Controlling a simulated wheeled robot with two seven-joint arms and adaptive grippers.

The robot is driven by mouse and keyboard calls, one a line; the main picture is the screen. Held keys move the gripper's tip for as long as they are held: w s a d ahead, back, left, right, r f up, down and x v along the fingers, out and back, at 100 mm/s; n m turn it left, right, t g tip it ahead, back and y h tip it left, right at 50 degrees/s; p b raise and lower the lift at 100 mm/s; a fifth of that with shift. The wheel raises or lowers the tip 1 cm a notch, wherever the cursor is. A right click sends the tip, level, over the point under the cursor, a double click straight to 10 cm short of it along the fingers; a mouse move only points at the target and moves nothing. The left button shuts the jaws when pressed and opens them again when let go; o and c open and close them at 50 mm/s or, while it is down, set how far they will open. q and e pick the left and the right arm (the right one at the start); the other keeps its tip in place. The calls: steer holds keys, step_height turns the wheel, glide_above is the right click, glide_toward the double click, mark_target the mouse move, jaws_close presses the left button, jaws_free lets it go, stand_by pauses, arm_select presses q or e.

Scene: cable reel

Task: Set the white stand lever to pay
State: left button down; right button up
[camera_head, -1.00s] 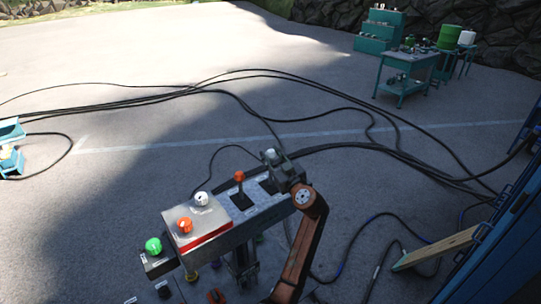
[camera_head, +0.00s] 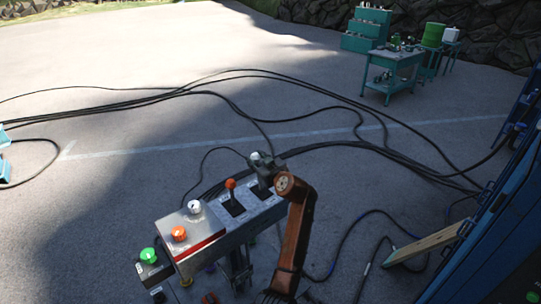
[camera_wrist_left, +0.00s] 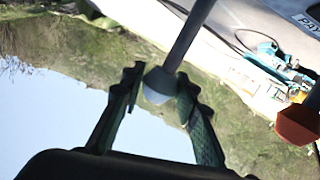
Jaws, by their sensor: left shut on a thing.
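The grey control stand (camera_head: 222,232) is at the lower middle of the head view. The white stand lever's knob (camera_head: 256,155) is at its far end, beside the orange-knobbed lever (camera_head: 231,184). My left gripper (camera_head: 262,165) is at the white lever, its fingers partly blurred into the lever there. In the left wrist view the left gripper (camera_wrist_left: 160,95) has its two green fingers on either side of the white knob (camera_wrist_left: 158,86) on its grey rod, shut on it. The orange knob (camera_wrist_left: 298,124) and a PAY label (camera_wrist_left: 307,22) are at the right. My right gripper is not in view.
The stand also carries a white knob (camera_head: 194,206), an orange button (camera_head: 179,233) and a green button (camera_head: 149,255). Black cables (camera_head: 290,115) cross the ground behind. A teal workbench (camera_head: 393,72) is far right; a blue container (camera_head: 490,235) is at the right edge.

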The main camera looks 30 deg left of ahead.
arm_select(q)
steer(key=x, duration=0.1)
steer(key=b+x, duration=0.1)
steer(key=x, duration=0.1)
steer(key=shift+s+a, duration=0.1)
steer(key=shift+s, duration=0.2)
steer(key=c, duration=1.9)
jaws_free()
steer(key=o, duration=0.4)
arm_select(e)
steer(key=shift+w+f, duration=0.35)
arm_select(q)
steer(key=v, duration=1.2)
steer(key=shift+r, duration=0.2)
